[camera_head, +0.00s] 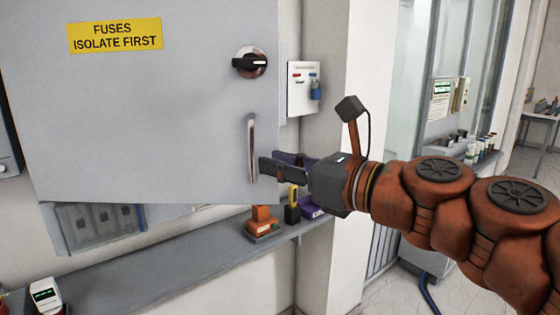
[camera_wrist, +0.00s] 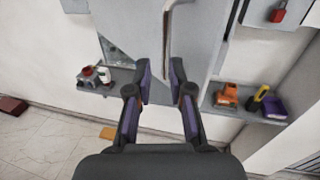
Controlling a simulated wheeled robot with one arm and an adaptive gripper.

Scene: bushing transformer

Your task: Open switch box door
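The switch box door (camera_head: 150,110) is a large grey panel with a yellow "FUSES ISOLATE FIRST" label (camera_head: 114,35), a black rotary knob (camera_head: 249,62) and a vertical metal handle (camera_head: 252,145). The door looks ajar: part of the box interior (camera_head: 98,222) shows below its lower edge. My gripper (camera_head: 272,165) is at the handle's lower part, from the right. In the wrist view my gripper (camera_wrist: 161,82) has its fingers apart, with the handle (camera_wrist: 167,40) between or just beyond the tips. Contact cannot be told.
A shelf (camera_head: 170,265) runs under the box. It carries an orange device (camera_head: 263,222), a yellow-and-black item (camera_head: 292,205) and a purple item (camera_head: 312,211). Floor shows at lower left in the wrist view.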

